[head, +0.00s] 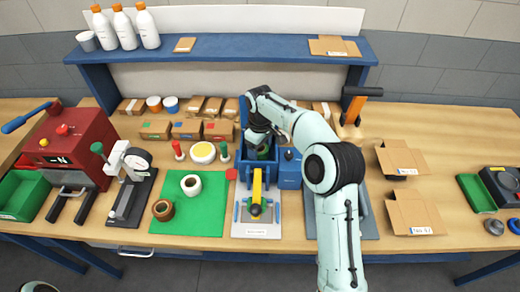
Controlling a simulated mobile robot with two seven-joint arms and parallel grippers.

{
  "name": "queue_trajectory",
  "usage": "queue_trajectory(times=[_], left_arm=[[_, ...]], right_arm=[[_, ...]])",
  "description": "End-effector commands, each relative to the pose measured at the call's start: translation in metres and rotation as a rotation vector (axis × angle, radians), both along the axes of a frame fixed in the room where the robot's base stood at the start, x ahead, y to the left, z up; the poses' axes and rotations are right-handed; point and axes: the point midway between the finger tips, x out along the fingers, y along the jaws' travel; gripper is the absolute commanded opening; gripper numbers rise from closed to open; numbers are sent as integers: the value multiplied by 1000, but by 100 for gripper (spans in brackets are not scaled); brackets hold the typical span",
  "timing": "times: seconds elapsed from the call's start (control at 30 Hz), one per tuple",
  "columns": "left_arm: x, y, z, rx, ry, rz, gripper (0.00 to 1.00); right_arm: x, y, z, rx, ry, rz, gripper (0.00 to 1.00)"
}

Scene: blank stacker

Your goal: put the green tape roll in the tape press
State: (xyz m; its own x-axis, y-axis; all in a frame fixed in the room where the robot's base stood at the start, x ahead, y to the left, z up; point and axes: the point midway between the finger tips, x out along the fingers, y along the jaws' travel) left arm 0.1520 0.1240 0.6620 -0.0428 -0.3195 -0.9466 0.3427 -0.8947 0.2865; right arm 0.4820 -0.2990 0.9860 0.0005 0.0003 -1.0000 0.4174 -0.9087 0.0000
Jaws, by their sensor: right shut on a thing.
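The tape press appears to be the blue upright frame (244,112) with a yellow lever (257,190) over a pale base plate (256,228). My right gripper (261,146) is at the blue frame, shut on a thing. A bit of green (263,153) shows just under it, which looks like the green tape roll. The arm and gripper hide most of it, so I cannot tell whether it touches the press. My left gripper is not in view.
A green mat (205,222) left of the press bears a white roll (191,185) and a brown roll (163,210). A gauge stand (130,180) and a red machine (75,140) stand farther left. Open cartons (412,212) lie at right. A blue shelf (220,48) spans the back.

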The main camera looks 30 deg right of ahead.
Motion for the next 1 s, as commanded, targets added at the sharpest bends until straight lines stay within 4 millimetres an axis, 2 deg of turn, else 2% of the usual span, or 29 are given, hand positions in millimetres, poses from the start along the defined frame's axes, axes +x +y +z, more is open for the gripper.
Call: queue_trajectory(times=[0.17,0.2,0.5,0.63,0.77,1.0], left_arm=[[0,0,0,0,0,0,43],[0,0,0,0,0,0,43],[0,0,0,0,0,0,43],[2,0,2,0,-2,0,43],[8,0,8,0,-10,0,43],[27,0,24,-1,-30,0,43]], right_arm=[[0,0,-3,0,1,0,40],[0,0,-3,0,1,0,80],[0,0,-2,0,0,0,81],[1,0,8,0,-3,0,81],[2,0,32,-1,-6,1,81],[3,0,86,0,-8,0,81]])
